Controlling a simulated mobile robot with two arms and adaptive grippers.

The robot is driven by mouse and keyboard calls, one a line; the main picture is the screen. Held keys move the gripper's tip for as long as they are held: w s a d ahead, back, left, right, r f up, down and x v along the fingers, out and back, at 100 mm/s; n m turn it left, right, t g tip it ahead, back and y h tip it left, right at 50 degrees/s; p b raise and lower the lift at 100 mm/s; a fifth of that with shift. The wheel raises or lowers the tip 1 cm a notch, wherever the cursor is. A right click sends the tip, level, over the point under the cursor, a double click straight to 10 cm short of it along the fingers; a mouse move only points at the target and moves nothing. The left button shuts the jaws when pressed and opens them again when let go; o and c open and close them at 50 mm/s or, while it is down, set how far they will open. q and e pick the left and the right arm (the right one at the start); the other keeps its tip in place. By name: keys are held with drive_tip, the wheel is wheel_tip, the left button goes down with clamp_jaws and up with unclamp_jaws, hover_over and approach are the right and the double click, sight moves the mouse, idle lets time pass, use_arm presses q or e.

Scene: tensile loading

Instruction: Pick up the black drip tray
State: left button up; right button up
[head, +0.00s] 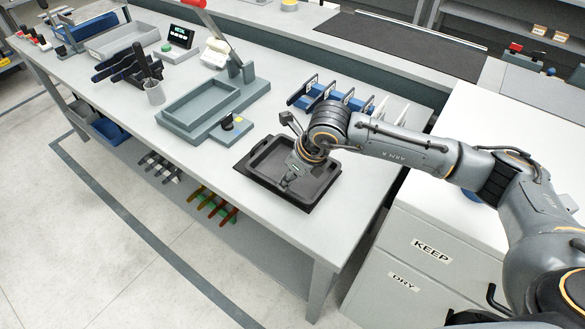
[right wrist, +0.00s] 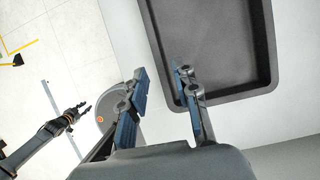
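The black drip tray (head: 266,162) lies flat near the front right of the grey workbench. It also shows at the upper right of the right wrist view (right wrist: 215,45). My right gripper (head: 288,184) reaches down at the tray's near side and hides part of it. In the right wrist view my right gripper (right wrist: 162,85) is open and empty, with one finger outside the tray's wall and the other over its inner side. Contact cannot be told. My left gripper (right wrist: 82,107) shows only in that view, apart from the tray, with its fingers apart.
A grey-green press (head: 205,105) with a red-handled lever stands left of the tray. A blue rack (head: 335,98) stands behind it. White KEEP and DRY drawers (head: 405,265) stand to the right. The bench's front edge is close to the tray.

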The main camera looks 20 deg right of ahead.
drive_tip(key=shift+w+a+f, duration=0.2)
drive_tip(key=shift+f, duration=0.35)
drive_tip(key=shift+w+a+f+p, duration=0.15)
drive_tip(key=shift+f+p, duration=0.1)
drive_tip(key=shift+p, duration=0.2)
drive_tip(key=x, duration=0.1)
drive_tip(key=p+x, duration=0.1)
drive_tip(key=x, duration=0.1)
drive_tip(key=shift+w+f, duration=0.2)
drive_tip(key=shift+w, duration=0.15)
drive_tip(key=shift+w+a+f, duration=0.15)
drive_tip(key=shift+a+f, duration=0.05)
drive_tip(key=shift+f, duration=0.2)
clamp_jaws()
